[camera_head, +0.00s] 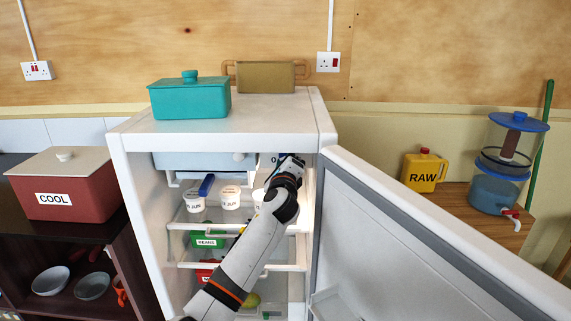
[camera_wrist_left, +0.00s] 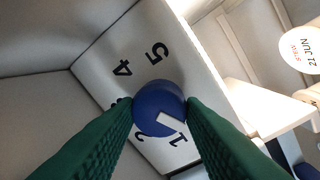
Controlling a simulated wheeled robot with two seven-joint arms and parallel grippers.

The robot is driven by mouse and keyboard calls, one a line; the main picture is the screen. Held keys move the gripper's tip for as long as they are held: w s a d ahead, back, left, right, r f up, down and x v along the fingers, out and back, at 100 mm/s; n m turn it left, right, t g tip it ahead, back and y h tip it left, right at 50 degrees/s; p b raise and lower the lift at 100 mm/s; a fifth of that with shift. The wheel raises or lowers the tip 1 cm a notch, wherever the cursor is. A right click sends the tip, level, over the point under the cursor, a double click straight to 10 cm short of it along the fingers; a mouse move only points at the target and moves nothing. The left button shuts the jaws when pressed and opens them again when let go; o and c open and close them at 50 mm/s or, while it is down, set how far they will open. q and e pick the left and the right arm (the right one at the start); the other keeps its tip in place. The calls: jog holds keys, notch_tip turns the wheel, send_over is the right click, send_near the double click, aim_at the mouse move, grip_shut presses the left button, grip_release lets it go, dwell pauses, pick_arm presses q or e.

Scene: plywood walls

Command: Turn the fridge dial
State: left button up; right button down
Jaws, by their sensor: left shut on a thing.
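The fridge (camera_head: 222,130) stands open in the head view, its door (camera_head: 400,235) swung out to the right. My left gripper (camera_head: 290,162) is inside, high on the right. In the left wrist view the round blue dial (camera_wrist_left: 157,98) sits on a white panel (camera_wrist_left: 135,50) with black numerals. My green left fingers (camera_wrist_left: 160,110) are shut on it, one at each side. The dial's white mark points toward the 1 at the lower right. The 4 and 5 are clear; other numerals are partly hidden. In the head view, my gripper hides the dial.
White tubs (camera_head: 230,197) stand on the upper shelf; one (camera_wrist_left: 303,48) shows in the wrist view. A teal lidded box (camera_head: 190,100) and a tan tray (camera_head: 265,77) stand on top. A red cool box (camera_head: 62,187) is at left; a yellow RAW jug (camera_head: 423,172) is at right.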

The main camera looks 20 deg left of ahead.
dwell(0.4)
pick_arm(q)
jog(key=o, duration=1)
jog(key=v, duration=1.2)
jog(key=shift+b, duration=0.3)
jog(key=shift+f, duration=0.1)
